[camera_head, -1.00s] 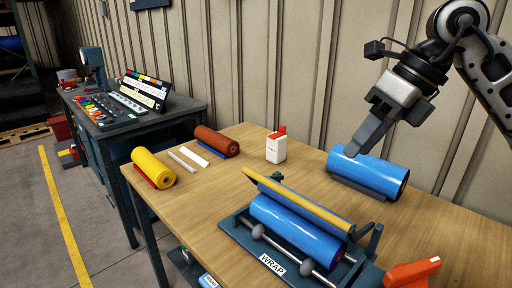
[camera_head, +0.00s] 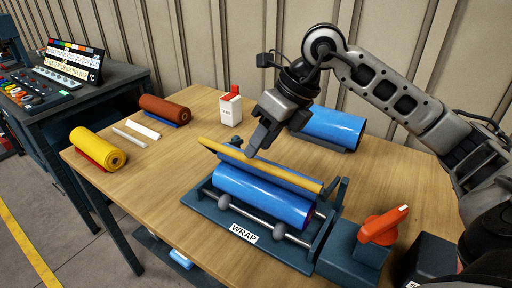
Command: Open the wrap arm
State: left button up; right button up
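The wrap station (camera_head: 232,231), a dark blue base labelled WRAP, stands on the wooden table. A blue roll (camera_head: 262,194) lies in it above a metal rod with grey knobs. The yellow bar of the wrap arm (camera_head: 290,175) lies lengthwise along the back upper side of this roll. My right gripper (camera_head: 250,151) points down at the bar's left half, its tip very close to it; I cannot tell if they touch. Its fingers overlap as one dark shape, so their opening is hidden. My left gripper is not in view.
An orange-red lever (camera_head: 383,225) sits on a box at the station's right end. Another blue roll (camera_head: 335,128) lies behind my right gripper. A white box (camera_head: 230,109), a brown roll (camera_head: 165,108) and a yellow roll (camera_head: 98,147) lie left. A control desk (camera_head: 100,98) stands beyond.

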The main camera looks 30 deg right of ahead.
jog(key=shift+x, duration=1)
jog(key=shift+w+a+f, duration=0.15)
jog(key=shift+f, duration=0.15)
